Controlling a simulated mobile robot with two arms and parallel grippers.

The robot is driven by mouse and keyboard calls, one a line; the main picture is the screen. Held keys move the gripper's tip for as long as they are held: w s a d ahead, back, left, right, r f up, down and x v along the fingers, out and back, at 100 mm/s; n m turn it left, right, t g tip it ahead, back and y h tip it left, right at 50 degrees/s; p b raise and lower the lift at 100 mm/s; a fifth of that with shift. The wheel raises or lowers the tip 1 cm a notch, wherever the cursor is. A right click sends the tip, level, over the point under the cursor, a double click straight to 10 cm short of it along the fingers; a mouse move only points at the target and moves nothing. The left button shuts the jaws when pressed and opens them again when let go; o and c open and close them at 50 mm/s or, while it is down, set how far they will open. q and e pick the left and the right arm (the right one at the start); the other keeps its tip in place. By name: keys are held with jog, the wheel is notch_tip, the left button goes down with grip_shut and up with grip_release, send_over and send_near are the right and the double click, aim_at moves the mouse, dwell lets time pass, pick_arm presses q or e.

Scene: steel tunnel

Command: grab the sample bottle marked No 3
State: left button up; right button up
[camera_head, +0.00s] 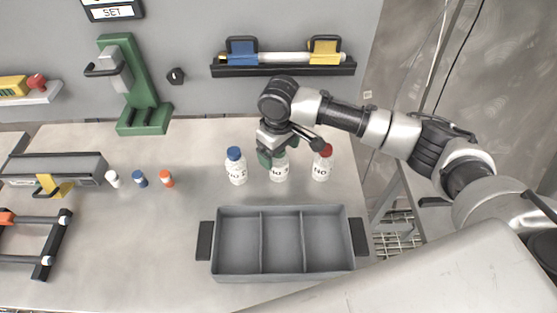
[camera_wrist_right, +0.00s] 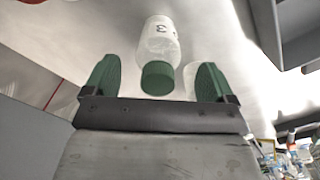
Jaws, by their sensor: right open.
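Three white-labelled sample bottles stand upright in a row on the bench: a blue-capped one (camera_head: 236,170), a middle one (camera_head: 279,173) and a red-capped one (camera_head: 321,168). In the right wrist view the middle bottle (camera_wrist_right: 158,42) shows a green cap and a label with a 3. My right gripper (camera_head: 290,152) is over the middle bottle and partly hides its cap. In the wrist view its green finger pads (camera_wrist_right: 155,82) are apart, one on each side of the cap, with gaps on both sides. My left gripper is not in view.
A grey three-compartment tray (camera_head: 283,274), empty, sits in front of the bottles. Small white, blue and orange-capped vials (camera_head: 140,179) stand to the left. A green stand (camera_head: 144,121) is behind them. A wall rack (camera_head: 285,70) hangs above the bottles.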

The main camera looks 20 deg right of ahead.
notch_tip(320, 180, down, 2)
jog(key=shift+w+f, duration=0.15)
jog(key=shift+f, duration=0.35)
jog(key=c, duration=1.1)
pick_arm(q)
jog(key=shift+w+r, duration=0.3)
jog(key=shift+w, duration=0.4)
pick_arm(e)
jog(key=shift+c, duration=0.2)
jog(key=shift+r, duration=0.2)
